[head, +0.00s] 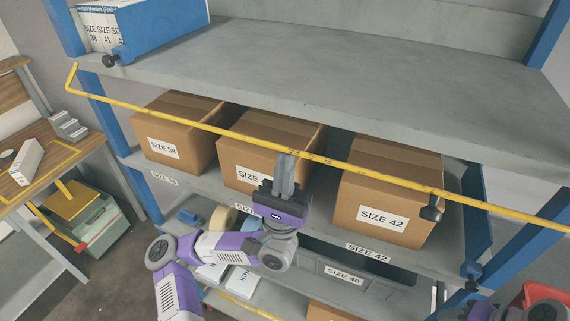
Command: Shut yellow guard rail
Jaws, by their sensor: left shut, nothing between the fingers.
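The yellow guard rail (215,129) is a thin bar running slantwise across the front of the shelf unit, from a bent end at upper left to the right edge. It passes in front of the boxes. My left gripper (286,156) is shut and empty, its fingers pointing up, with the tips at the rail's lower edge near mid-span. I cannot tell whether they touch it. A dark knob (432,212) shows just below the rail at right.
Cardboard boxes marked SIZE 38 (168,147) and SIZE 42 (382,213) flank a third box behind my left gripper. The upper shelf (370,75) is mostly bare, with a blue-and-white box (150,27) at its left end. A wooden table (60,150) stands at left.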

